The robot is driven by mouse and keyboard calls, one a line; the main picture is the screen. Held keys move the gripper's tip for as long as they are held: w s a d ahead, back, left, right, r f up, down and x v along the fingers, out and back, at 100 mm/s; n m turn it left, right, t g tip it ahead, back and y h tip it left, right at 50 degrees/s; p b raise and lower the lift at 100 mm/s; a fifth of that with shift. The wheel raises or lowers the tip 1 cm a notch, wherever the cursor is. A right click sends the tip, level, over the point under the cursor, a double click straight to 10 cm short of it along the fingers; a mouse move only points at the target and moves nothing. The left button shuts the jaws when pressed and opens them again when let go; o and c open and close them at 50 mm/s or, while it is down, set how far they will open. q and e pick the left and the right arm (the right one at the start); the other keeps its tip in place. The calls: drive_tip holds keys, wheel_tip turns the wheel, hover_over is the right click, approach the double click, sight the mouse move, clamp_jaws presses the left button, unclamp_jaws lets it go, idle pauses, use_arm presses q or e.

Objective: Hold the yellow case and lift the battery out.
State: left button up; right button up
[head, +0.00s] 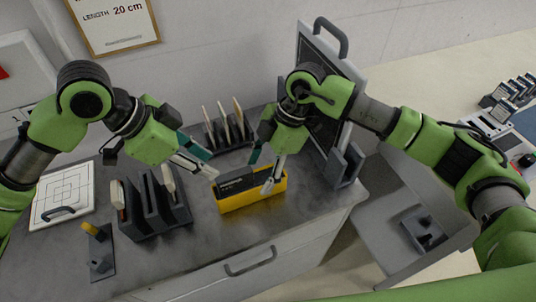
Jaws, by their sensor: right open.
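The yellow case (252,199) sits on the grey cart top near its front edge, with the dark battery (236,183) in it, its top showing above the rim. My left gripper (212,167) is at the upper left end of the case, pointing right and down. Whether its fingers touch the case, and how far they are apart, is unclear. My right gripper (263,171) is open and points down over the right part of the case. Its pale finger overlaps the case and hides part of the battery's right end.
A dark slotted rack (155,208) with cards stands left of the case; another rack (228,147) stands behind. A white panel (62,192) and a small dark fixture (101,253) lie further left. A dark holder (344,164) and an upright lid (321,135) stand right. The front centre is clear.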

sight(230, 175)
drive_tip(key=x, duration=0.6)
drive_tip(key=shift+r, duration=0.1)
drive_tip(key=shift+c, duration=0.5)
drive_tip(key=c, duration=1.2)
use_arm(q)
drive_tip(key=shift+o, duration=1)
drive_tip(key=shift+y, duration=0.6)
drive_tip(key=x, duration=0.5)
drive_tip(key=d+x, duration=0.1)
drive_tip(key=x, duration=0.4)
drive_tip(key=shift+d+r, duration=0.1)
drive_tip(key=shift+r, duration=0.05)
